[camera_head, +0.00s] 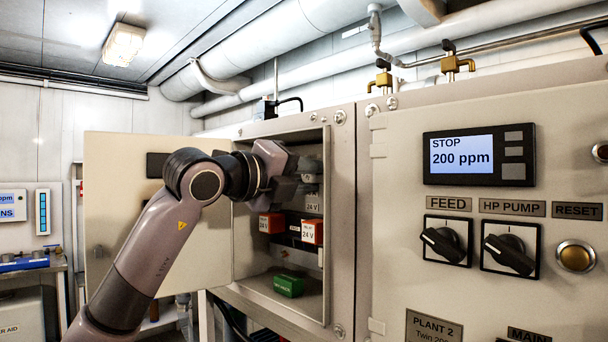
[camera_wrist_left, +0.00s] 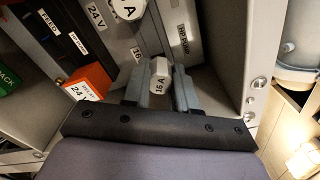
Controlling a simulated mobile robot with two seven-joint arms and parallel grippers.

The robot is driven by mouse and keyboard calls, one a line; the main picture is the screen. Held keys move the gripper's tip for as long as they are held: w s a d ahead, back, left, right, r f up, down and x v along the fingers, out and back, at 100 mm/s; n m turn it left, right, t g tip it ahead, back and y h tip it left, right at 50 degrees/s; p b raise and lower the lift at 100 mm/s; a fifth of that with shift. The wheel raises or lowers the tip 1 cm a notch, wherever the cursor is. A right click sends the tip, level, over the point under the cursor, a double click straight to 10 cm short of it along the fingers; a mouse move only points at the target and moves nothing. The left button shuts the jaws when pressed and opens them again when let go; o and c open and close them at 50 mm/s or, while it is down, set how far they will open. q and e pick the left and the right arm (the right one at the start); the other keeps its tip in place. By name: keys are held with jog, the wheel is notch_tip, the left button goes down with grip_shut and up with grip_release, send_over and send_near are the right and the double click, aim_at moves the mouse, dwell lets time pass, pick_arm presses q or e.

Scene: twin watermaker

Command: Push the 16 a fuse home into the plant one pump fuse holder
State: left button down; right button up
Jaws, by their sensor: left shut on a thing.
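The 16 A fuse (camera_wrist_left: 160,84), a pale cap marked "16 A", sits between the two fingers of my left gripper (camera_wrist_left: 160,92) in the left wrist view. The gripper is shut on it. In the head view my left gripper (camera_head: 296,186) is inside the open cabinet, at its upper part, and its hand hides the fuse. A label reading "HP PUMP" (camera_wrist_left: 182,39) is just beyond the fuse, and a partly covered "16" label (camera_wrist_left: 137,54) is beside it. The pump fuse holder's opening is hidden behind the fuse and fingers, so I cannot tell how deep the fuse sits.
Orange 24 V relays (camera_head: 312,232) stand below the gripper, and a green block (camera_head: 289,285) lies lower in the cabinet. Another white cap (camera_wrist_left: 127,9) is near the fuse. The cabinet wall (camera_head: 342,220) is close on the right; the open door (camera_head: 105,215) is left.

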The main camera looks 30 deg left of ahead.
aim_at(306, 177)
pick_arm(q)
jog(key=shift+w, duration=0.15)
jog(key=shift+w+d, duration=0.15)
jog(key=shift+w, duration=0.2)
jog(key=c, duration=0.8)
grip_release()
jog(key=shift+w+d, duration=0.1)
jog(key=shift+w, duration=0.05)
jog(key=shift+s+f, duration=0.1)
jog(key=shift+s, duration=0.25)
jog(key=b+v, duration=0.1)
jog(key=v, duration=0.4)
jog(key=shift+s+a, duration=0.2)
jog(key=shift+a, duration=0.05)
jog(key=shift+s+a, duration=0.15)
jog(key=shift+s, duration=0.35)
